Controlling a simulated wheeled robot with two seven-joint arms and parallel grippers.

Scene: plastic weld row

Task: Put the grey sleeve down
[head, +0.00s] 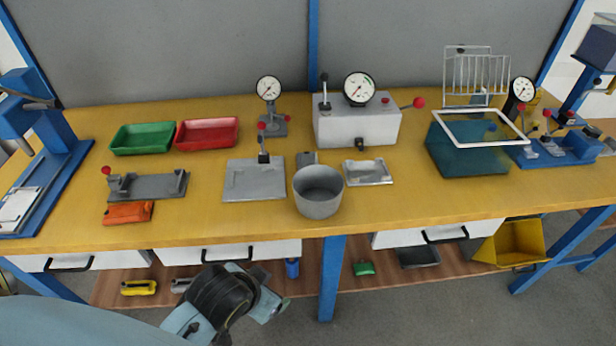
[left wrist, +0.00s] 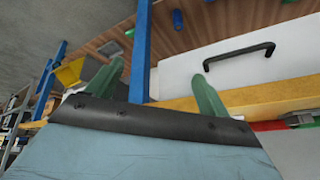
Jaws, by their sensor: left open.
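A grey round open-topped piece (head: 318,192) stands upright near the front edge of the yellow bench; it looks most like the grey sleeve, though I cannot tell whether its bottom is open. My left gripper (head: 276,304) is low in front of the bench, below the drawers and apart from the grey piece. In the left wrist view its two green fingers (left wrist: 157,86) are spread wide with nothing held between them. The grey piece does not show in the left wrist view. My right gripper is in neither view.
Beside the grey piece lie a flat grey plate (head: 254,180) and a small metal tray (head: 368,173). A white gauge box (head: 357,128) stands behind. A blue bench leg (head: 333,275) and a drawer handle (left wrist: 239,56) are near my left gripper. The bench's right front is clear.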

